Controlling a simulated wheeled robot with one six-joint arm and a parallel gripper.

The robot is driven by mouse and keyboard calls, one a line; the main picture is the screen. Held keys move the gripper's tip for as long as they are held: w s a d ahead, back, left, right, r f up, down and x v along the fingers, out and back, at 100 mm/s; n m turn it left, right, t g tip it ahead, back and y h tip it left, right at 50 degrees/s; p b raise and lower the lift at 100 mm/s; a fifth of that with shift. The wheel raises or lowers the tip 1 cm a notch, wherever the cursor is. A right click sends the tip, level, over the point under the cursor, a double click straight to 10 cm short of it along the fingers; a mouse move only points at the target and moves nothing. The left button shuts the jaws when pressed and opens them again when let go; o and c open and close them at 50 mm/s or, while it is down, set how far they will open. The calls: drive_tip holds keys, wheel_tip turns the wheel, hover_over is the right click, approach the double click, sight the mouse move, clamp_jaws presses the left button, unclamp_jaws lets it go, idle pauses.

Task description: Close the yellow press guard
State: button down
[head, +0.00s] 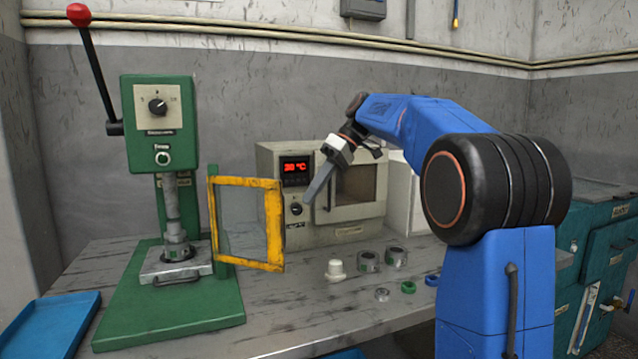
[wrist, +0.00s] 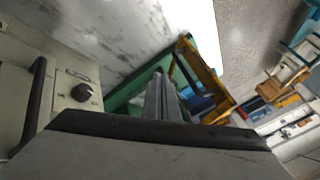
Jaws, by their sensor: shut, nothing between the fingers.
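The yellow press guard (head: 274,225) is a yellow frame with a clear pane, hinged on a green post beside the green press (head: 158,125). It stands swung out to the right, away from the press front, so the guard is open. In the wrist view the guard (wrist: 206,78) shows beyond my fingers, right of centre. My gripper (head: 308,202) is shut and empty. In the head view it hangs in front of the oven, a little right of the guard's free edge and apart from it. In the wrist view the shut gripper (wrist: 161,85) points toward the press area.
An oven (head: 355,211) with a red display stands behind my gripper. Several small parts, including a white knob-shaped piece (head: 335,270) and metal rings (head: 368,261), lie on the table right of the guard. A blue tray (head: 50,325) lies at the left. The press has a red-knobbed lever (head: 97,75).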

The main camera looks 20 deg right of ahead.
drive_tip(key=s+a+f, duration=0.2)
drive_tip(key=a+f, duration=0.1)
drive_tip(key=a, duration=0.2)
drive_tip(key=shift+s+a+f, duration=0.15)
drive_tip(key=shift+s+a, duration=0.15)
drive_tip(key=shift+a, duration=0.05)
drive_tip(key=shift+s, duration=0.1)
